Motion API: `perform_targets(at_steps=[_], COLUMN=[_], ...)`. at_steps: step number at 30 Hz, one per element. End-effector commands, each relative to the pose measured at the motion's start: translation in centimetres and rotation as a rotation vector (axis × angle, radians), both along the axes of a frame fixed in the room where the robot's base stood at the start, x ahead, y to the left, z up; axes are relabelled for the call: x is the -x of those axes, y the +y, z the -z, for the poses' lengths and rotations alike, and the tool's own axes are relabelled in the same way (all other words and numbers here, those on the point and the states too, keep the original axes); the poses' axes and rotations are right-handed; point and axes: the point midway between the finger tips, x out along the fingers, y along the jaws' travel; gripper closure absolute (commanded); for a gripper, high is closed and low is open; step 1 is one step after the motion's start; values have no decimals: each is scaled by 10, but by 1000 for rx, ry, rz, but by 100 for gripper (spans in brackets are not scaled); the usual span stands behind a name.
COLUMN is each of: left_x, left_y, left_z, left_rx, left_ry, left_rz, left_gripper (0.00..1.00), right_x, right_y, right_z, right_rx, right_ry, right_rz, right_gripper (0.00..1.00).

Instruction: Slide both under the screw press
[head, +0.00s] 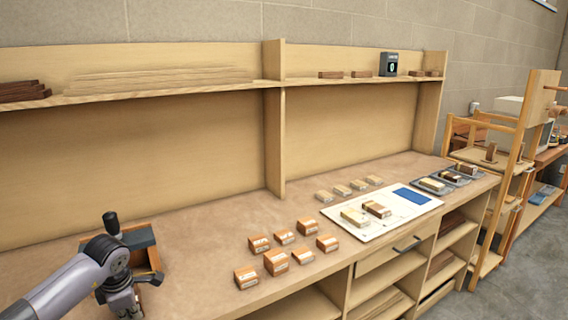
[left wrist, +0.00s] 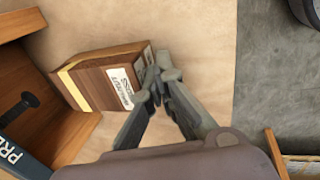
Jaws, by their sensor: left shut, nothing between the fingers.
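The screw press (head: 148,256) appears to be the wooden, dark-topped box at the lower left of the head view. In the left wrist view its wooden wall (left wrist: 62,128) and a dark panel with the letters "PRE" (left wrist: 12,155) show at the left, only in part. A layered wooden block (left wrist: 92,78) with a pale stripe and white labels lies just outside the press. My left gripper (left wrist: 160,80) is shut and empty, its fingertips at the block's labelled end; I cannot tell if they touch. In the head view my left gripper (head: 132,300) is in front of the press, partly cut off.
Several small labelled blocks (head: 276,262) stand mid-bench. A white board (head: 378,232) with two blocks and a blue patch lies to the right, beside grey trays (head: 435,192). The bench's front edge is close to my left gripper; bare bench (head: 200,240) lies right of the press.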

Motion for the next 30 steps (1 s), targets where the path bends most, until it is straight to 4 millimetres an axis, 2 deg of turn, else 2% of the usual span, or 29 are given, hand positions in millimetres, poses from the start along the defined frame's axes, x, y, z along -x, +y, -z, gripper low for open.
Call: perform_targets(at_steps=[30], left_x=[-31], left_y=[19], left_z=[1], left_rx=[1], left_ry=[-1], left_rz=[-1], left_gripper=[100], right_x=[0], right_y=[1], right_z=[17], right_rx=[-1], right_ry=[0], right_rz=[0], right_gripper=[100])
